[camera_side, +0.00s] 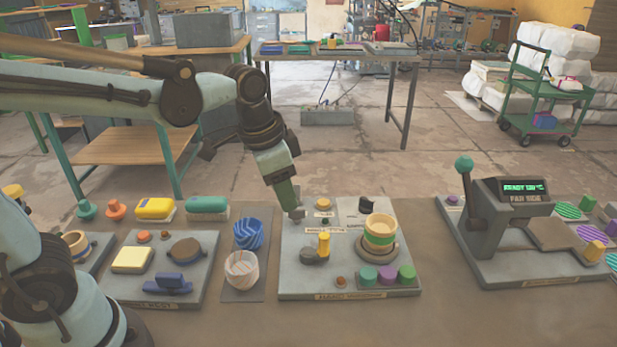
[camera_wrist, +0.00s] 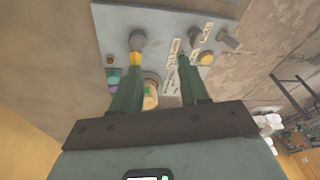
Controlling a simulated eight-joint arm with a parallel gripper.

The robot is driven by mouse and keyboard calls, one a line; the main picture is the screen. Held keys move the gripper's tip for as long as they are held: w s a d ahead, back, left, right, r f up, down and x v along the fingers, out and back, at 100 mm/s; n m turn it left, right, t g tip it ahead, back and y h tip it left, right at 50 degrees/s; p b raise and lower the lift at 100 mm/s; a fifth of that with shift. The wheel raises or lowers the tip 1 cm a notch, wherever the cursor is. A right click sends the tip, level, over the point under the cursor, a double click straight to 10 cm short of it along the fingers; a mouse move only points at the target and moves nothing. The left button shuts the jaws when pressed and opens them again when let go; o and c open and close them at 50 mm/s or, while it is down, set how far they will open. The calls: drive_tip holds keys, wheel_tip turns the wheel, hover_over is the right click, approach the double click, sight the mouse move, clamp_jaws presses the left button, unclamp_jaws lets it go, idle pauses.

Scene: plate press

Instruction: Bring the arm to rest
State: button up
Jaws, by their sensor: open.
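My gripper (camera_side: 297,211) hangs from my arm, pointing down over the back left part of the grey middle station board (camera_side: 345,284) in the side view. In the wrist view my gripper (camera_wrist: 159,60) has its two green fingers spread apart, with nothing seen held between them. The board and its knobs lie beyond the fingers there. Whether a fingertip touches the board cannot be told. The plate press (camera_side: 512,220) stands at the right with a lit green display and a teal-knobbed lever pointing up.
The middle board carries a yellow-and-green ringed stack (camera_side: 380,231), a yellow peg (camera_side: 323,244) and coloured knobs. Left of it are a blue striped cup (camera_side: 248,234), a pale cup (camera_side: 241,270) and another grey board (camera_side: 195,290). Bare table (camera_side: 437,260) lies between middle board and press.

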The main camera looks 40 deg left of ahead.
drive_tip(key=s+a+f+n+t, duration=0.1)
drive_tip(key=s+a+n+t, duration=0.3)
drive_tip(key=s+n, duration=0.1)
drive_tip(key=shift+s, duration=0.65)
idle(0.4)
drive_tip(key=m+g, duration=0.7)
drive_tip(key=m, duration=0.1)
approach(324, 235)
drive_tip(key=shift+s+a+f, duration=0.15)
drive_tip(key=shift+f, duration=0.1)
drive_tip(key=shift+d+f+m, duration=0.15)
drive_tip(key=shift+d+m, duration=0.15)
drive_tip(key=shift+m, duration=0.1)
drive_tip(key=shift+f, duration=5.5)
